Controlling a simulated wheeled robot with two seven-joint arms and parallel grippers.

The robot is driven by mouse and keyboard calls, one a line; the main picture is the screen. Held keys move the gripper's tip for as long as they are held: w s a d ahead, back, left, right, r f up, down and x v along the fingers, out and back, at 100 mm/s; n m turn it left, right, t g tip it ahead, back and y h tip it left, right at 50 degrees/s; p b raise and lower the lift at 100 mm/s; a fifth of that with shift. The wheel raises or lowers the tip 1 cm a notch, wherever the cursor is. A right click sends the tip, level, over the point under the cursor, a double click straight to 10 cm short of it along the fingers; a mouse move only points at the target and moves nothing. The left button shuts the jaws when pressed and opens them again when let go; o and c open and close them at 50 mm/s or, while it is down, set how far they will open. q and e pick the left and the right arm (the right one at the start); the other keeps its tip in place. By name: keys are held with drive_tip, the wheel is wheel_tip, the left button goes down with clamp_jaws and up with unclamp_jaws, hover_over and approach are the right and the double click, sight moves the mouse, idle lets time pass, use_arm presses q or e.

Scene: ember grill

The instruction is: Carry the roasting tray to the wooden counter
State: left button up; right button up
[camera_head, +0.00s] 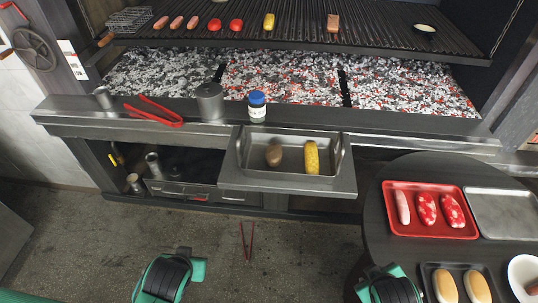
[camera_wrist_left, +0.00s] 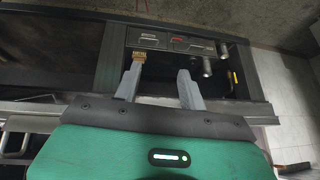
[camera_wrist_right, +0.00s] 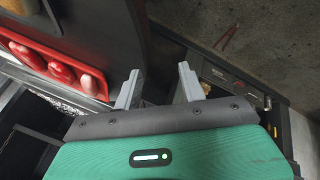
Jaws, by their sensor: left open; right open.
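The roasting tray (camera_head: 291,165) is a deep grey metal tray on the pulled-out shelf at the front of the grill. It holds a brown potato (camera_head: 274,155) and a yellow corn cob (camera_head: 312,158). My left gripper (camera_wrist_left: 160,68) is open and empty. In the head view it is at the bottom, left of and apart from the tray. My right gripper (camera_wrist_right: 159,70) is open and empty, at the bottom of the head view beside the round table, also apart from the tray. No clearly wooden counter shows.
A blue-lidded jar (camera_head: 257,106), a grey pot (camera_head: 210,101) and red tongs (camera_head: 155,112) sit on the ledge behind the tray. A round dark table (camera_head: 378,212) with a red meat tray (camera_head: 462,231) stands right. More tongs (camera_head: 246,242) lie on the otherwise open floor.

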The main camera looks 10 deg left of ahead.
use_arm(q)
drive_tip(key=w+r+n+t+y, duration=0.2)
drive_tip(key=w+r+t, duration=0.2)
drive_tip(key=w, duration=0.4)
use_arm(e)
drive_tip(key=w+r+n+t+h, duration=0.2)
drive_tip(key=w+r+n+t, duration=0.2)
drive_tip(key=w+n, duration=0.3)
use_arm(q)
drive_tip(key=t+h, duration=0.4)
drive_tip(key=t, duration=0.4)
approach(238, 140)
use_arm(e)
drive_tip(key=n+t+y, duration=0.3)
drive_tip(key=n+t, duration=0.5)
drive_tip(key=n, duration=1.2)
approach(343, 148)
use_arm(q)
drive_tip(key=shift+s+d+f+y, duration=0.15)
drive_tip(key=shift+s+f+y, duration=0.1)
drive_tip(key=shift+f+y, duration=0.15)
use_arm(e)
drive_tip(key=shift+s+d+f, duration=0.1)
drive_tip(key=shift+f, duration=0.2)
